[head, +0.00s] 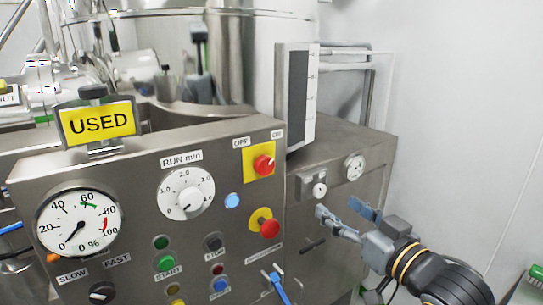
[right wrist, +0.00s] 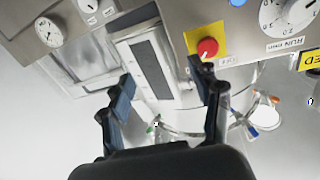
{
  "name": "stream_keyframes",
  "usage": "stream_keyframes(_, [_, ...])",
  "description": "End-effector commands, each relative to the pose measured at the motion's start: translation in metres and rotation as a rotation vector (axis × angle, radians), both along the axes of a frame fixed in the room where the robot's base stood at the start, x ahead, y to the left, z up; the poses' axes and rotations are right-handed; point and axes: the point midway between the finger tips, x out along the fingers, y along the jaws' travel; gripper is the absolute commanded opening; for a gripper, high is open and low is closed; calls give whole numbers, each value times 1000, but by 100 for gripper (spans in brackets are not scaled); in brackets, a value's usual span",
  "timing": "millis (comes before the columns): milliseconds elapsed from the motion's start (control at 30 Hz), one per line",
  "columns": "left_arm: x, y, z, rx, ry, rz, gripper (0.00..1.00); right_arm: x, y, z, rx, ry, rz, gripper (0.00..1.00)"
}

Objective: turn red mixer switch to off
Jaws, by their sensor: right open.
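The red mixer switch (head: 263,165) is a round red knob on a yellow plate, at the upper right of the steel panel. An OFF label (head: 240,143) is above left of it and an ON label (head: 277,134) above right. A pale mark on the knob appears to face the ON side. My right gripper (head: 340,210) is open and empty, to the right of and below the switch, apart from it. In the right wrist view the switch (right wrist: 207,47) shows beyond one finger of the open gripper (right wrist: 162,76). My left gripper is not in view.
A second red button (head: 270,228) on yellow sits below the switch. The RUN min dial (head: 186,194) and several buttons are to its left. A tall display box (head: 298,95) rises behind right. A yellow USED sign (head: 98,123) stands on the panel.

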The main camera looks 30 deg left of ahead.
Motion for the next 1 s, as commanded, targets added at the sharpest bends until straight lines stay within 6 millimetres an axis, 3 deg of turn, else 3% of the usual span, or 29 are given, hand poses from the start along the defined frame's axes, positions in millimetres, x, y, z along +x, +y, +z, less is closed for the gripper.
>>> stream_keyframes(33, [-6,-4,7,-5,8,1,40,-23,8,24,-9,-32,48,64])
stream_keyframes(100, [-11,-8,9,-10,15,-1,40,-45,15,39,-17,-53,94,64])
stream_keyframes(267, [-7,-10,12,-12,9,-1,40,-65,24,50,-28,-69,139,64])
stream_keyframes(533, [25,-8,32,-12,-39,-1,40,-50,64,54,-25,-69,140,64])
stream_keyframes(800, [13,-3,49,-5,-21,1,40,-30,112,53,-26,-68,139,64])
stream_keyframes(1000, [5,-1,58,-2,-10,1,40,-19,136,52,-25,-71,139,64])
